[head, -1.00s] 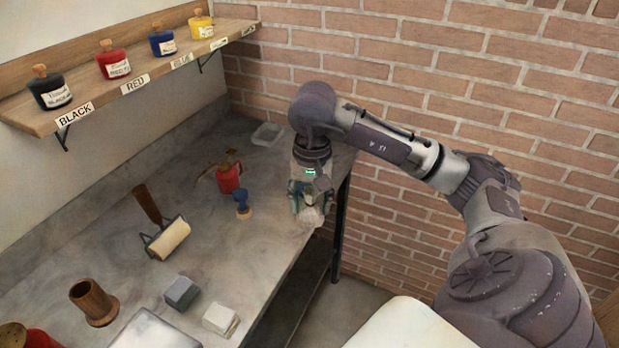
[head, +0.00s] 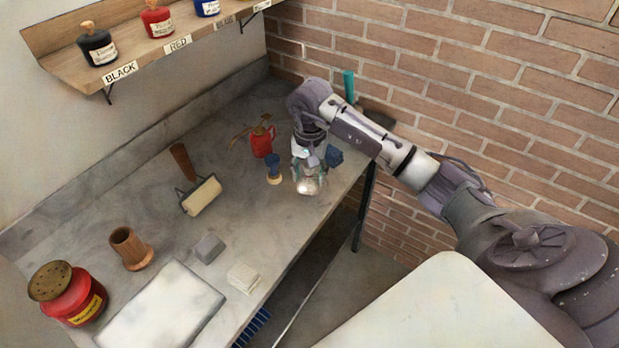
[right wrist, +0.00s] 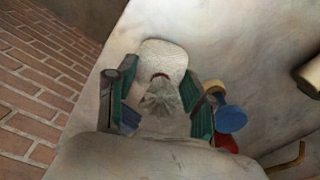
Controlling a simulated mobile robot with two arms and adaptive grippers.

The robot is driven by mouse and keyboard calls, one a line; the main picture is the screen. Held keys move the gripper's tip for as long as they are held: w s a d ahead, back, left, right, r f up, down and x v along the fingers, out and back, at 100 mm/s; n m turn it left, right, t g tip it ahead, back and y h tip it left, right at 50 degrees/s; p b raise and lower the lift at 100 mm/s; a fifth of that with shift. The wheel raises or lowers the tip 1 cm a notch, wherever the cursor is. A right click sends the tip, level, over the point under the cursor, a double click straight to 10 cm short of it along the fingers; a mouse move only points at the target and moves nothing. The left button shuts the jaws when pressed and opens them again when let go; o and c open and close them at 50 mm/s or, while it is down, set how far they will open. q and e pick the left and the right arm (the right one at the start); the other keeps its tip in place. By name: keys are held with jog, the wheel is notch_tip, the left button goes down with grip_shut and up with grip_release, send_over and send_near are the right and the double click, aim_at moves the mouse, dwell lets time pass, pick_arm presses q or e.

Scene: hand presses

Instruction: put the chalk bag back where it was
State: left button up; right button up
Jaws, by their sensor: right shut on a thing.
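The chalk bag (head: 310,187) is a small pale grey-white pouch. My right gripper (head: 306,168) is shut on it, at the bench's right part near the front edge. In the right wrist view the pouch (right wrist: 163,60) shows a rounded pale body, a brown tie and a gathered grey neck between the green-padded fingers of the right gripper (right wrist: 160,100). I cannot tell whether the bag touches the bench. My left gripper is out of view.
A blue-topped stamp (head: 273,168) and a red oil can (head: 262,138) stand close left of the bag. A roller (head: 202,196), a grey block (head: 209,247), a pale block (head: 243,277) and a wooden cup (head: 130,248) are farther left. A teal upright thing (head: 348,85) shows behind my arm.

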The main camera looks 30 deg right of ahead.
aim_at(310, 174)
notch_tip(310, 174, down, 2)
jog(key=shift+f+p, duration=0.15)
jog(key=shift+p, duration=0.15)
jog(key=shift+f, duration=0.25)
jog(key=shift+f+b, duration=0.2)
jog(key=shift+b, duration=0.1)
jog(key=o, duration=1)
jog(key=shift+r, duration=0.1)
jog(key=shift+r, duration=0.1)
